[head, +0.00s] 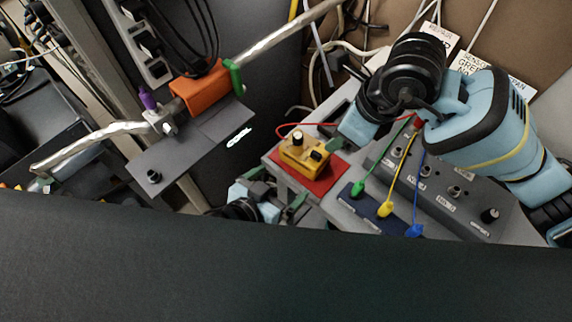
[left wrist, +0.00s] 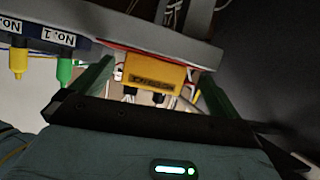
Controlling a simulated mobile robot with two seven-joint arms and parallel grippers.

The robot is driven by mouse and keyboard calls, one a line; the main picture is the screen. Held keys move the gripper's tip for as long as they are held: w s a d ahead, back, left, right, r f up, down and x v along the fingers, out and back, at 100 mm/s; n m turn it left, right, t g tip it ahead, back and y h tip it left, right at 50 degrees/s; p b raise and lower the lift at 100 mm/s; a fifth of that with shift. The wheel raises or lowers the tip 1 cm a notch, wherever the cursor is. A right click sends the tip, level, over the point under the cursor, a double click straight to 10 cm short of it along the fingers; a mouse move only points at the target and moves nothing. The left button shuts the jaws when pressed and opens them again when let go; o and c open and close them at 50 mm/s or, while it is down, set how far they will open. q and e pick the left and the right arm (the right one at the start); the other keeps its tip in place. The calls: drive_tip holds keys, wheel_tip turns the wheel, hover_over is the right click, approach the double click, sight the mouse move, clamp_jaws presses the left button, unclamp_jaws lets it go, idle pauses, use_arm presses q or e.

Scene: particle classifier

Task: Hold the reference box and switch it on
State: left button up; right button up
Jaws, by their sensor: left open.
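The reference box, a small yellow box (head: 304,155) with a black knob and a black switch on top, sits on a red mat (head: 318,187) in the head view. My left gripper (head: 278,188) is at the near side of the mat with its green fingers spread. In the left wrist view the yellow box (left wrist: 155,74) shows between the two open fingers of the left gripper (left wrist: 158,82), with a gap on each side. My right gripper (head: 357,127) is above and to the right of the box; its fingers are not clear.
A grey panel (head: 470,205) with knobs and sockets stands right of the box. Green, yellow and blue plugs (head: 386,208) sit by a dark blue strip (head: 350,207). A red wire passes behind the box. A grey plate (head: 190,155) with an orange block (head: 201,92) is at left.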

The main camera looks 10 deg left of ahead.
sight(304, 153)
use_arm(q)
drive_tip(key=shift+m+h, duration=0.3)
drive_tip(key=shift+m, duration=0.1)
drive_tip(key=w+r, duration=0.1)
drive_tip(key=w+d+r, duration=0.1)
drive_tip(key=r, duration=0.1)
drive_tip(key=shift+w+d+r, duration=0.25)
drive_tip(key=shift+w+r, duration=0.1)
drive_tip(key=shift+w, duration=0.05)
drive_tip(key=shift+t, duration=0.3)
drive_tip(key=shift+x, duration=3.9)
drive_tip(key=c, duration=1.1)
